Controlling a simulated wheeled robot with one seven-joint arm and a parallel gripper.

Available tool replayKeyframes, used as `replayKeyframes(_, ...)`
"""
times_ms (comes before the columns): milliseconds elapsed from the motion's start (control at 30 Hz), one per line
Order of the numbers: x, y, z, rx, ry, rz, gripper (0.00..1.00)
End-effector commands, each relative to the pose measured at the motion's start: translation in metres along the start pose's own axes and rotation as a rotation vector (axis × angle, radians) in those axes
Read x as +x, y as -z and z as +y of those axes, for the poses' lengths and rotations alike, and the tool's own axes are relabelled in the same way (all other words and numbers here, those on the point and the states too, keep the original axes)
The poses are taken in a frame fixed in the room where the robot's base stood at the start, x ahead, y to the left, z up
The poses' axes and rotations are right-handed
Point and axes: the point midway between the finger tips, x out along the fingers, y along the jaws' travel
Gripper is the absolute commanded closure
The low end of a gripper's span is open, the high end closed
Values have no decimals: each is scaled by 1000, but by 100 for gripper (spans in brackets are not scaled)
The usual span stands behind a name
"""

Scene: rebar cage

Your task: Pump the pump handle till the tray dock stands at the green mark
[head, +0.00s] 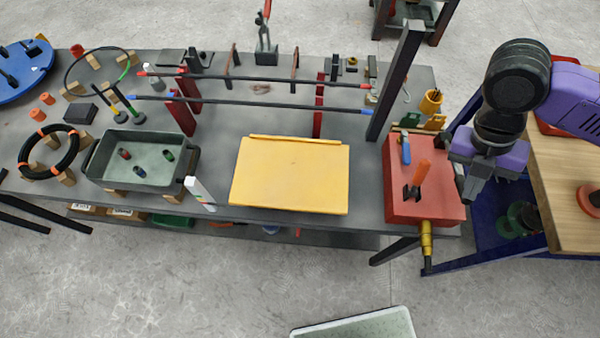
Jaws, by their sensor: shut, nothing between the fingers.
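The tray dock is probably the flat yellow plate (290,175) at the front middle of the grey bench. A white post (199,193) with small coloured bands, green and red among them, stands at its left; which band the plate is level with is too small to tell. A red box (400,207) sits right of the plate. An orange handle (420,172), likely the pump handle, rises tilted from its top. A blue handle (405,150) is behind it, and a yellow fitting (426,238) hangs at the front. My gripper (471,196) is shut and empty, just right of the box, apart from the orange handle.
A dark post (397,80) stands behind the red box. Dark rods (260,104) on red supports cross behind the plate. A grey-green tray (140,160) with small pegs is at left. A wooden-topped table (560,160) stands at right. The floor in front is mostly clear.

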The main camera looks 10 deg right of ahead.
Motion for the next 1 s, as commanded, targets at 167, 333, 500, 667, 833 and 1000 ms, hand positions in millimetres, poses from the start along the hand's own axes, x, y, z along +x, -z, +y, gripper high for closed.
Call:
replayKeyframes(167, 7, 1, 2, 0, 0, 1, 100)
replayKeyframes(333, 14, 2, 3, 0, -1, 1, 100)
replayKeyframes(500, 14, 2, 3, 0, 0, 0, 100)
replayKeyframes(667, 14, 2, 3, 0, 0, 0, 100)
replayKeyframes(833, 22, 2, 5, 0, 0, 0, 100)
replayKeyframes(1000, 28, 3, 6, 0, 0, 0, 100)
